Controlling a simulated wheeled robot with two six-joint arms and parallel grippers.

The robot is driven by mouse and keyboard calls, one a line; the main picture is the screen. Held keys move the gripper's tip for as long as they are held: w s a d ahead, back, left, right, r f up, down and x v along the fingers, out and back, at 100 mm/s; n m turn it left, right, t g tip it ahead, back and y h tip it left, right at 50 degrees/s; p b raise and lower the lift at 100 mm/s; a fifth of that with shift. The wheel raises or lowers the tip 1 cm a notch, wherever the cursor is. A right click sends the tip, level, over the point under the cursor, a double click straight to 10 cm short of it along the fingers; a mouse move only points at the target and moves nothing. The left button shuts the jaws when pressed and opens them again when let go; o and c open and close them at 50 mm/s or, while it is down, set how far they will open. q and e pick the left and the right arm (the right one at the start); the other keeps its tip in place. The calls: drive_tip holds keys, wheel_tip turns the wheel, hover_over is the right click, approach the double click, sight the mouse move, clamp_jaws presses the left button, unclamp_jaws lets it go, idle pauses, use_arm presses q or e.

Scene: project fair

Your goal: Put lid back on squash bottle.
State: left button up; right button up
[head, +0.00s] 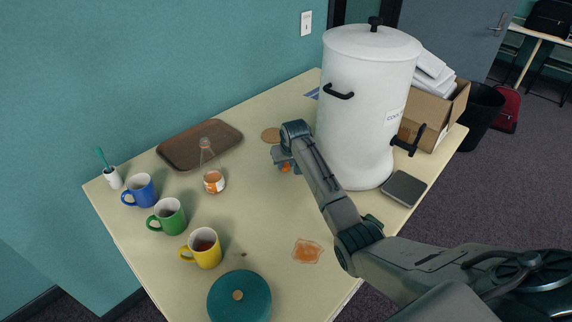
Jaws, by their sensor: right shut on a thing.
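The squash bottle (213,182) stands upright on the table, clear with a narrow neck, a pale label and orange liquid low in it. My right gripper (284,165) is to the right of the bottle and apart from it, reaching in beside the white urn. It is shut on a small orange thing (286,169), which looks like the lid; the fingers hide most of it. No lid shows on the bottle's neck. My left gripper is not in view.
A large white urn (362,110) stands right of my gripper. A brown tray (178,152) lies behind the bottle; blue (142,190), green (169,216) and yellow (206,251) mugs stand left. An orange patch (307,251) and a round teal thing (228,300) are nearer. The table's middle is clear.

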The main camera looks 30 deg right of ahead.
sight(286, 166)
drive_tip(key=shift+r+p, duration=0.45)
drive_tip(key=shift+r, duration=0.05)
wheel_tip(286, 166, up, 3)
drive_tip(key=p, duration=0.4)
drive_tip(key=s+p, duration=0.2)
drive_tip(key=p, duration=0.1)
drive_tip(key=shift+s+a+r, duration=0.1)
drive_tip(key=shift+a+r, duration=0.15)
drive_tip(key=shift+a, duration=0.05)
drive_tip(key=s+a, duration=0.1)
drive_tip(key=s, duration=0.3)
drive_tip(key=s+a, duration=0.1)
drive_tip(key=s, duration=0.2)
drive_tip(key=s+a, duration=0.1)
drive_tip(key=s, duration=0.3)
drive_tip(key=shift+s+a+r, duration=0.15)
drive_tip(key=shift+s+a, duration=0.2)
drive_tip(key=shift+s+a+r, duration=0.15)
drive_tip(key=shift+s+a, duration=0.05)
drive_tip(key=shift+s, duration=0.5)
